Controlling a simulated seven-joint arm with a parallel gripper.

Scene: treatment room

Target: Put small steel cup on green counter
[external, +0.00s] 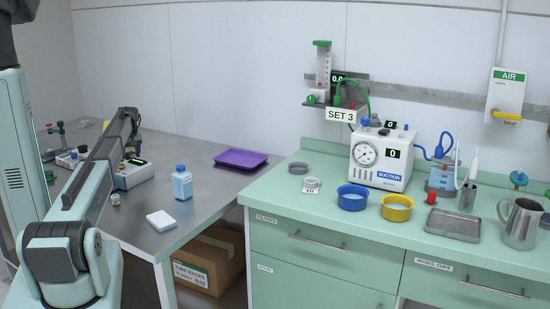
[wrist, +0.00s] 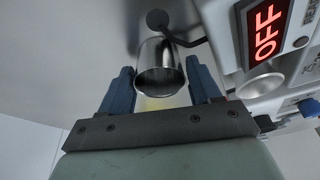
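A small shiny steel cup (wrist: 160,72) shows in the wrist view, between the two fingers of my gripper (wrist: 161,80). Its rim faces the camera and its inside looks empty. The fingers stand on either side of the cup, very close to its wall. I cannot tell if they touch it. In the external view my gripper (external: 132,148) is at the grey steel table, beside the white device, and the cup is hidden there. The green counter (external: 310,210) is to the right in the external view.
The white device with an OFF display (wrist: 266,35) is close on the right. A blue-capped bottle (external: 182,184), a white pad (external: 161,221) and a purple tray (external: 241,158) lie between arm and counter. The counter holds blue (external: 352,198) and yellow (external: 397,208) bowls; its front left is clear.

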